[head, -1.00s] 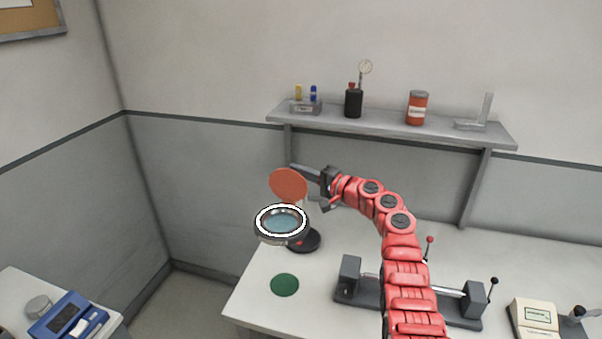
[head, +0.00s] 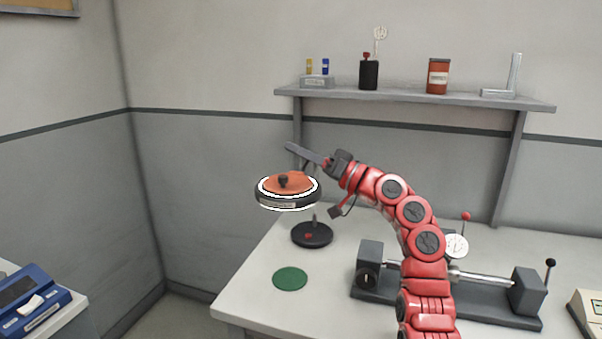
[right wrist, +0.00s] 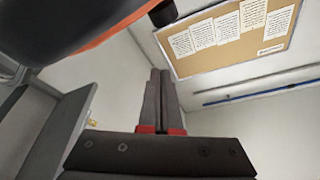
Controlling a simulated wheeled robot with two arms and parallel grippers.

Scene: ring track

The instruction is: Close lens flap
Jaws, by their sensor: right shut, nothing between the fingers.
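The ring-lit magnifier lens (head: 288,200) stands on a black round base (head: 312,234) at the table's back left corner. Its orange flap (head: 288,184), with a dark knob on top, lies down over the lens inside the white ring; whether it is fully seated I cannot tell. My right gripper (head: 292,148) is shut and empty, just above and behind the flap. In the right wrist view its two fingers (right wrist: 158,85) are together, and the lens head with the flap's orange edge (right wrist: 110,32) fills the upper left. My left gripper is not in view.
A green disc (head: 290,278) lies on the table in front of the magnifier base. A grey bench fixture with a dial gauge (head: 456,246) stands to the right, beside my right arm. A shelf (head: 420,97) with several items runs along the back wall.

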